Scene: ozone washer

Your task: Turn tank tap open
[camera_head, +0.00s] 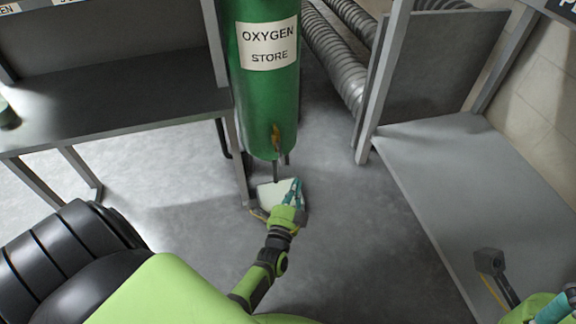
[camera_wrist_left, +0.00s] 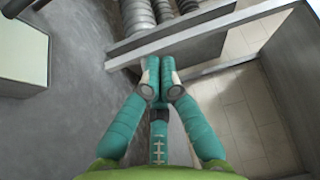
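The green oxygen tank (camera_head: 262,95) stands upright in the middle of the head view, with a label reading "OXYGEN STORE". A small brass-coloured tap (camera_head: 276,138) sits low on its front. My left gripper (camera_head: 296,184) is below and slightly right of the tap in the picture, apart from it. In the left wrist view its teal fingers (camera_wrist_left: 161,78) meet at the tips with nothing visible between them. The tap does not show in that view. My right gripper (camera_head: 556,308) is only partly in view at the lower right corner, and its fingertips are cut off.
A pale box (camera_head: 268,192) is on the floor under the tank, partly behind my left gripper. A dark table (camera_head: 110,95) stands left. A grey bench (camera_head: 440,165) with metal posts stands right. Ribbed ducts (camera_head: 335,50) run behind. Floor between is clear.

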